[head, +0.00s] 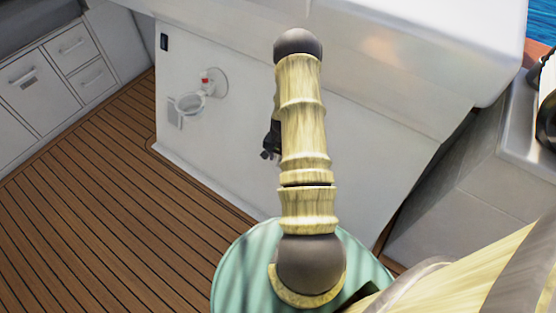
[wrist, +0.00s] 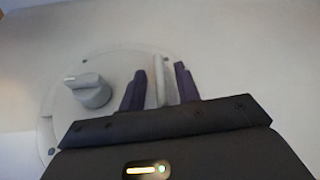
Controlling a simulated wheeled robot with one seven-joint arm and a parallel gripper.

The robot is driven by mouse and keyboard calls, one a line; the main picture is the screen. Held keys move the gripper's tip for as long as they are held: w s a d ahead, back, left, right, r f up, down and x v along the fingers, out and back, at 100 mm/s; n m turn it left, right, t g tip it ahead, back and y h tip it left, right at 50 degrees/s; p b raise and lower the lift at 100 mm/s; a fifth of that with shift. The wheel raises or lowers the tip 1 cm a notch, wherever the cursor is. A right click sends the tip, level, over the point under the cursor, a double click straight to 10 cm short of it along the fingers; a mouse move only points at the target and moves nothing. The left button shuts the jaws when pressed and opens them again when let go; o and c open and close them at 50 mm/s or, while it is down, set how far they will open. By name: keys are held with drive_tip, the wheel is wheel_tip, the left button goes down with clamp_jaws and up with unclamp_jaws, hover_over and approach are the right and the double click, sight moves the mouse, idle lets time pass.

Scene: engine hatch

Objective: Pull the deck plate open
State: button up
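In the wrist view a round pale plate (wrist: 112,66), which I take for the deck plate, is set in a white wall. A grey knob (wrist: 90,91) sticks out of its left part. A light upright bar (wrist: 159,82) stands to the right of the knob. My gripper (wrist: 161,72) has its two dark fingers apart, one on each side of this bar, with narrow gaps showing; contact is not clear. In the head view my gripper (head: 270,141) shows only partly at the white panel, and my arm hides the plate there.
In the head view a white fitting with a red part (head: 208,80) and a ring holder (head: 188,106) sit on the panel (head: 235,45) left of my arm. White drawers (head: 75,45) stand at the left. The planked floor (head: 100,200) is clear. A white console (head: 485,150) is at the right.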

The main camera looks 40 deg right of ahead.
drive_tip(key=shift+f, duration=0.25)
drive_tip(key=shift+c, duration=0.2)
drive_tip(key=shift+w, duration=0.1)
clamp_jaws()
drive_tip(key=shift+r, duration=0.1)
